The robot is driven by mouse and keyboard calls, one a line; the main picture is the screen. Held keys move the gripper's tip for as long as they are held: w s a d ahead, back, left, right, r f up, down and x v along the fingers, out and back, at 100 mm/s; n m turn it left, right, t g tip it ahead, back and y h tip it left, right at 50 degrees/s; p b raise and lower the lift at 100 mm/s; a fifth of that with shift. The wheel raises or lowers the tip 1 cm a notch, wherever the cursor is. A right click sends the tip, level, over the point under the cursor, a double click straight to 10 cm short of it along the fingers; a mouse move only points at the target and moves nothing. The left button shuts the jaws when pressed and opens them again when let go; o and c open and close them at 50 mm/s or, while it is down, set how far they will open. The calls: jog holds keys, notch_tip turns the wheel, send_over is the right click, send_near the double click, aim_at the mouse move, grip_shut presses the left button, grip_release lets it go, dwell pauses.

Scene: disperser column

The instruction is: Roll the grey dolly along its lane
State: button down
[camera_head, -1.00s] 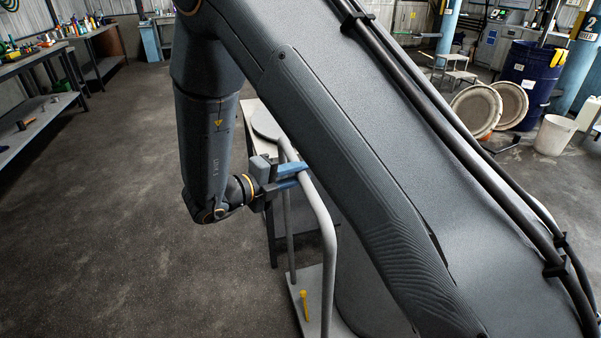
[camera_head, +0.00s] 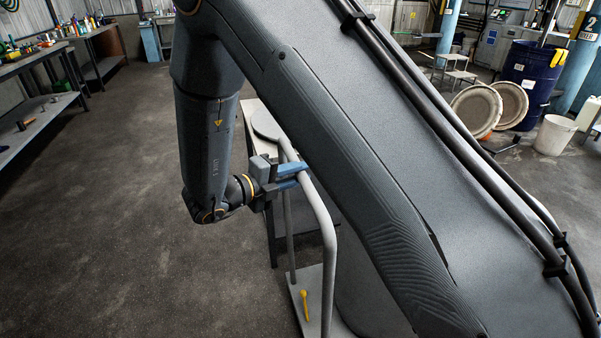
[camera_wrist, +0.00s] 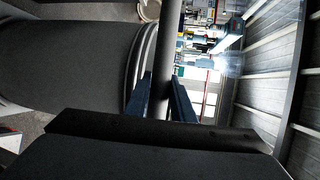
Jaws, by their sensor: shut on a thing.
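The grey dolly (camera_head: 313,285) stands on the floor at the lower middle of the head view, with a flat deck and a bent grey tube handle (camera_head: 327,225). A small yellow lever (camera_head: 305,303) stands on its deck. My gripper (camera_head: 296,175) is shut on the upper part of the handle, its blue fingers on either side of the tube. In the wrist view the handle tube (camera_wrist: 174,50) runs up from between the fingers (camera_wrist: 163,100). My arm hides the right part of the dolly and most of its load.
A workbench (camera_head: 40,115) with small items lines the left. At the right are a blue drum (camera_head: 528,80), leaning round lids (camera_head: 476,110) and a white bucket (camera_head: 554,135). The floor at left is clear.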

jog(key=shift+s+a, duration=0.15)
jog(key=shift+a, duration=0.6)
jog(key=shift+s+a, duration=0.15)
jog(key=shift+a, duration=0.6)
jog(key=c, duration=1.5)
grip_release()
jog(key=shift+f, duration=0.1)
jog(key=shift+c, duration=0.2)
jog(key=shift+d, duration=0.25)
jog(key=shift+w, duration=0.1)
jog(key=b+v, duration=0.2)
jog(key=v, duration=0.5)
jog(key=shift+s+a, duration=0.25)
jog(key=shift+a, duration=0.05)
jog(key=shift+r, duration=0.25)
